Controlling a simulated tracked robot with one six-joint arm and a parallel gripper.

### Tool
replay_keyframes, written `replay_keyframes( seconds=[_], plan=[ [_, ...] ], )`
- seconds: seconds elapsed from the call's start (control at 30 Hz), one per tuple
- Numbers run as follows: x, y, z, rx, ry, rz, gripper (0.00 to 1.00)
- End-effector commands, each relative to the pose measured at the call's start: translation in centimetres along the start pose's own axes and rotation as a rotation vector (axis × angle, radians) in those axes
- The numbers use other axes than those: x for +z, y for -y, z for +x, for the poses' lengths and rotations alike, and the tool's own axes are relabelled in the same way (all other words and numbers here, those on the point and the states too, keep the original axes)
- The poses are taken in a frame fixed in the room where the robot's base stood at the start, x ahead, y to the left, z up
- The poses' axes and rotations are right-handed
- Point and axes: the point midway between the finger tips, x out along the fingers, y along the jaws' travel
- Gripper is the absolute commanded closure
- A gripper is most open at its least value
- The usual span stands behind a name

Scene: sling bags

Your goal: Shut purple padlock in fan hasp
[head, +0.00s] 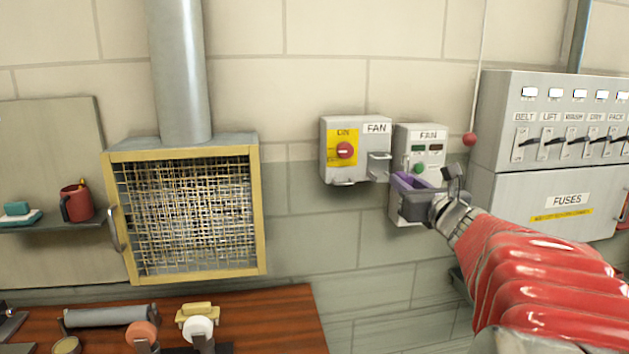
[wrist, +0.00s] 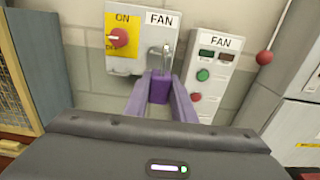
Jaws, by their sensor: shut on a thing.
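The purple padlock (wrist: 159,88) is held between the two lavender fingers of my gripper (wrist: 160,78) in the wrist view. In the head view my gripper (head: 399,179) is at the lower right of the fan switch box (head: 346,167), and the padlock cannot be told apart from the fingers. The grey metal hasp (head: 380,164) sticks out at the right side of that box. In the wrist view grey metal stands just above the padlock, where hasp (wrist: 166,54) and shackle overlap. I cannot tell whether the shackle passes through the hasp or is closed.
A fan push-button box (head: 427,135) is close right of the switch box, partly behind my gripper. A red ball on a cord (head: 469,139) hangs beside it. The fuse cabinet (head: 545,185) is farther right; a mesh-fronted fan housing (head: 262,215) is left.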

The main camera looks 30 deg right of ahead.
Motion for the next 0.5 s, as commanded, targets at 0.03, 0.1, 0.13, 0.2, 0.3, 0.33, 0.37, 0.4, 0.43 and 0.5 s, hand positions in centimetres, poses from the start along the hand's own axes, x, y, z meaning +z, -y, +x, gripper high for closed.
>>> replay_keyframes(
  seconds=[0.03,0.1,0.13,0.2,0.3,0.33,0.37,0.4,0.43,0.5],
  plan=[
    [-0.1,0.0,0.4,0.001,0.0,0.001,1.0],
    [-0.2,-0.1,0.9,0.002,-0.001,0.001,1.0],
    [-0.2,-0.1,1.1,0.002,-0.001,0.002,1.0],
    [-0.2,-0.1,1.6,0.002,0.0,0.002,1.0],
    [-0.3,0.0,2.3,0.002,-0.001,0.001,1.0],
    [-0.3,0.0,2.5,0.002,-0.001,0.001,1.0],
    [-0.3,0.0,2.7,0.002,-0.001,0.001,1.0],
    [-0.4,0.0,3.0,0.001,-0.001,0.001,1.0],
    [-0.4,0.0,3.2,0.001,-0.001,0.002,1.0],
    [-0.4,0.0,3.6,0.001,0.0,0.002,1.0]
  ],
)
